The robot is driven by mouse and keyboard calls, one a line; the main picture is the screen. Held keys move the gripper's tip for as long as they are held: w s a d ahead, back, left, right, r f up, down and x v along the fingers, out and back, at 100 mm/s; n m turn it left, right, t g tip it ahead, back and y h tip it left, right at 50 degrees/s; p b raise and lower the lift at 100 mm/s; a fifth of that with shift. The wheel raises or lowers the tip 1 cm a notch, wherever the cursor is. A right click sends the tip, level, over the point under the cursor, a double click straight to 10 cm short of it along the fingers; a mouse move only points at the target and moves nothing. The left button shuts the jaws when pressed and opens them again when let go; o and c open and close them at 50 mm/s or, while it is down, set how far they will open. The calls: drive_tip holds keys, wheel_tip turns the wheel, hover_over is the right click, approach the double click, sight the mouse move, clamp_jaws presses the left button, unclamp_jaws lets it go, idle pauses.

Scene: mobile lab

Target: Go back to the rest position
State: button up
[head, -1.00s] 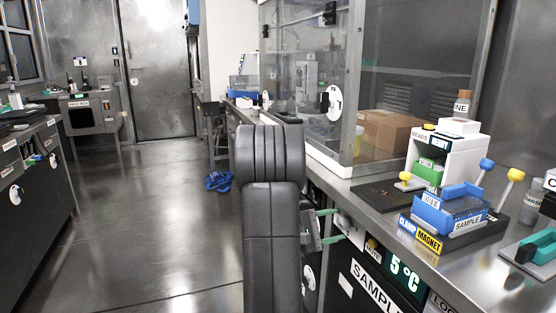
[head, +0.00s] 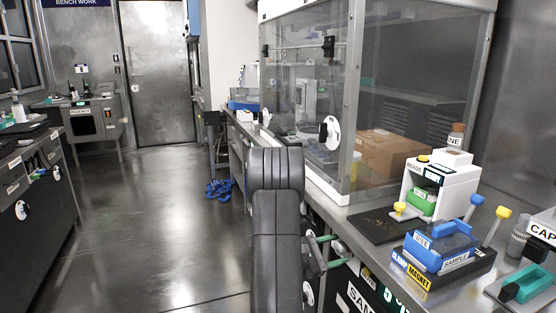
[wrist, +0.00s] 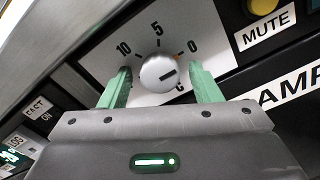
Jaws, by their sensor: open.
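My gripper (wrist: 160,88) is open, with its two green fingers spread on either side of a round silver knob (wrist: 158,73) in the wrist view. The knob sits on a white dial plate marked 10, 5 and 0 on the bench front. I cannot tell how far the fingertips are from the plate. In the head view my gripper (head: 333,250) shows beside my folded dark arm, its green fingers pointing right toward the bench front.
The bench on the right holds a blue sample rack (head: 440,245) on a magnet base, a white beads unit (head: 440,185) and a teal-handled device (head: 527,284). A glass enclosure (head: 310,100) stands behind. A blue crumpled thing (head: 219,188) lies on the floor. The floor (head: 150,220) to the left is clear.

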drive_tip(key=n+p, duration=0.6)
drive_tip(key=p, duration=0.2)
drive_tip(key=shift+r+p, duration=0.15)
drive_tip(key=shift+p, duration=0.15)
drive_tip(key=shift+s+a+f, duration=0.15)
drive_tip(key=shift+a+f, duration=0.05)
drive_tip(key=shift+a, duration=0.2)
drive_tip(key=shift+s+a, duration=0.2)
drive_tip(key=shift+a, duration=0.2)
